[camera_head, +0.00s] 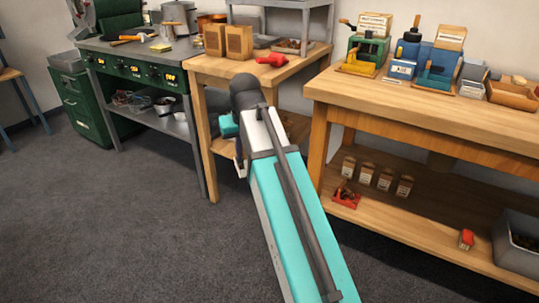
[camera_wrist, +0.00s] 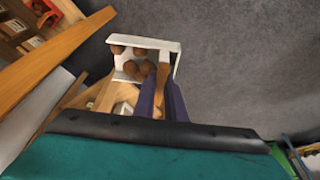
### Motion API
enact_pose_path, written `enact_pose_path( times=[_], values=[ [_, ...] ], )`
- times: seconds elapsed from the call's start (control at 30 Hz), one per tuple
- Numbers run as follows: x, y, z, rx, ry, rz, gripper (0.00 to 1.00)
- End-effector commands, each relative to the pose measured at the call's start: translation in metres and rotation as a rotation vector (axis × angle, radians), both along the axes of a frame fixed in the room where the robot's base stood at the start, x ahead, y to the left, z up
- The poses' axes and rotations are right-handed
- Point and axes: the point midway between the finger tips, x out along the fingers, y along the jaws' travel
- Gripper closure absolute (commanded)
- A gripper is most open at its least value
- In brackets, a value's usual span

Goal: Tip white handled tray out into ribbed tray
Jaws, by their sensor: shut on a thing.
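The white handled tray (camera_wrist: 172,45) shows in the wrist view with several round brown chestnuts (camera_wrist: 132,68) in it. My gripper (camera_wrist: 162,90) is shut on its wooden handle (camera_wrist: 161,76), between two dark blue fingers. The tray is held out above the grey floor. In the head view my teal arm hides most of my gripper, and a small white piece beside it may be the tray. I cannot make out for sure which thing is the ribbed tray.
A wooden table (camera_head: 235,72) and a longer workbench (camera_head: 430,105) stand ahead, with a gap between them. The bench's lower shelf holds a red tray (camera_head: 346,199), several packets and a grey bin (camera_head: 518,255). A green stove (camera_head: 135,70) stands left. Open floor lies in front.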

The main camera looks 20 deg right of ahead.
Motion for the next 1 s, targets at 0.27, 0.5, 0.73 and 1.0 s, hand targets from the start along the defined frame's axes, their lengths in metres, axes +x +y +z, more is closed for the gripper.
enact_pose_path(
  times=[0.27,0.5,0.73,1.0],
  values=[
    [-0.008,0.051,0.021,0.0,0.0,0.074,1.0],
    [-0.009,0.056,0.023,0.0,0.001,0.082,1.0],
    [-0.009,0.056,0.023,0.0,0.0,0.082,1.0],
    [-0.009,0.062,0.023,0.0,0.0,0.09,1.0]
  ],
)
